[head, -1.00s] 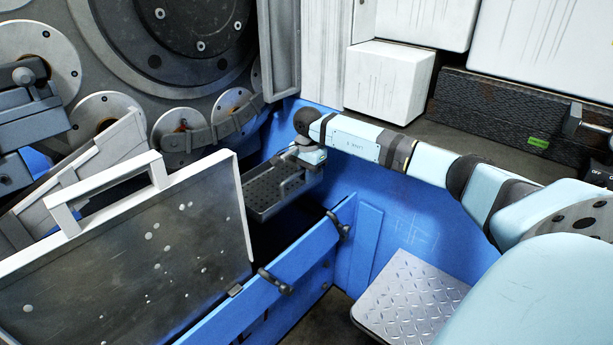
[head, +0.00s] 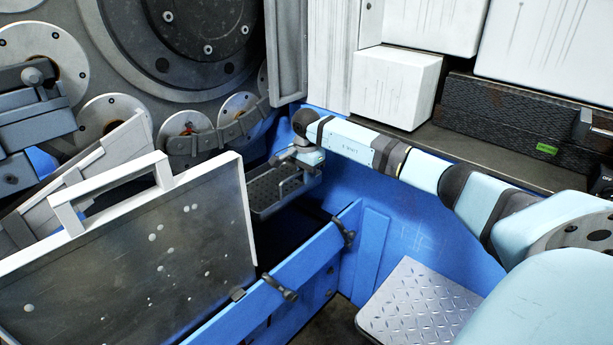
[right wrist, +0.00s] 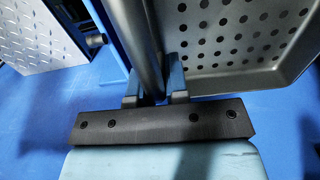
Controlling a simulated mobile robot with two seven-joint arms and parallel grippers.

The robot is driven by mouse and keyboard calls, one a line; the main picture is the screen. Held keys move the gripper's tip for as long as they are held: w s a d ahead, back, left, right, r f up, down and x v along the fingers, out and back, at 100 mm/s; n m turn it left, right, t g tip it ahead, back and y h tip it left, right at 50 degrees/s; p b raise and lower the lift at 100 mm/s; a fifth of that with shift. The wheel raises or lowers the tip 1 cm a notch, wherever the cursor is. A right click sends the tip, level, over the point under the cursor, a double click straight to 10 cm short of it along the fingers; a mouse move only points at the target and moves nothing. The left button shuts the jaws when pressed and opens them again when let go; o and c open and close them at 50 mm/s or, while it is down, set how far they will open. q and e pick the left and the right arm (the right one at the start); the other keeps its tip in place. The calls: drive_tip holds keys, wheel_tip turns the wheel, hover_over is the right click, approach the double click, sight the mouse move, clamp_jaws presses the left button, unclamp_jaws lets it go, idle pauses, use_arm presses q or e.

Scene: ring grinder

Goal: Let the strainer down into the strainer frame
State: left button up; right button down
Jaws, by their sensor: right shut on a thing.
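The strainer (head: 274,190) is a dark grey perforated tray with a bar handle. It hangs roughly level in the corner between the grey machine and the blue wall, above a dark opening. My right gripper (head: 304,167) is shut on its handle. In the right wrist view the gripper's fingers (right wrist: 157,88) close around the dark handle bar, and the strainer's holed floor (right wrist: 235,30) lies to the right. I cannot make out the strainer frame; it may be hidden in the dark below the tray. My left gripper is out of view.
A large grey panel with a white-edged handle (head: 130,255) stands at the left, close to the strainer. A blue wall with dark latches (head: 280,288) runs in front. A tread plate (head: 420,305) lies at the lower right. White boxes (head: 395,85) stand behind my arm.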

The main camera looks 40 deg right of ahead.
sight(306, 192)
idle(0.3)
drive_tip(key=shift+f, duration=0.35)
drive_tip(key=shift+f, duration=0.15)
drive_tip(key=shift+f+b, duration=0.5)
drive_tip(key=shift+f, duration=0.05)
drive_tip(key=shift+f, duration=0.1)
idle(0.6)
drive_tip(key=shift+f, duration=0.25)
drive_tip(key=shift+f+b, duration=0.3)
drive_tip(key=shift+f, duration=0.15)
drive_tip(key=shift+f, duration=0.25)
idle(0.7)
